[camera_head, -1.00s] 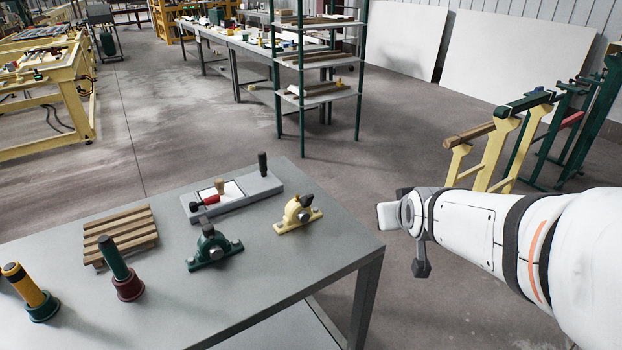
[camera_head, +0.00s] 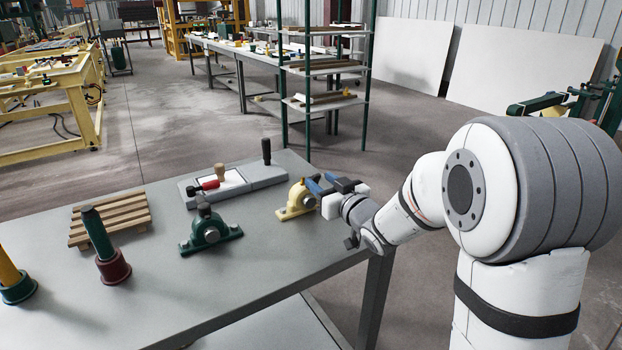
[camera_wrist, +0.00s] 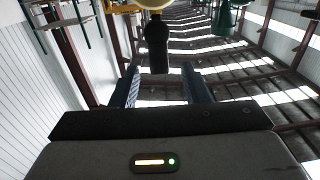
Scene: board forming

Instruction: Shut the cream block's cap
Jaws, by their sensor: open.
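The cream block (camera_head: 297,201) stands on the grey table near its right edge, with its rounded upper part on the flanged base. My gripper (camera_head: 319,183) is at its right side with blue fingers spread, close to the upper part. In the wrist view my gripper (camera_wrist: 160,70) is open, and a dark handle (camera_wrist: 156,38) on a cream part (camera_wrist: 155,4) reaches down between the finger lines. I cannot tell whether the fingers touch it. The fingers partly hide the cap in the head view, so how far it stands open is unclear.
A green block (camera_head: 208,232) of similar shape stands to the left. Behind is a grey tray (camera_head: 268,178) with a dark upright handle and a red-handled tool. A wooden pallet (camera_head: 110,216) and two coloured posts stand farther left. The table's front middle is clear.

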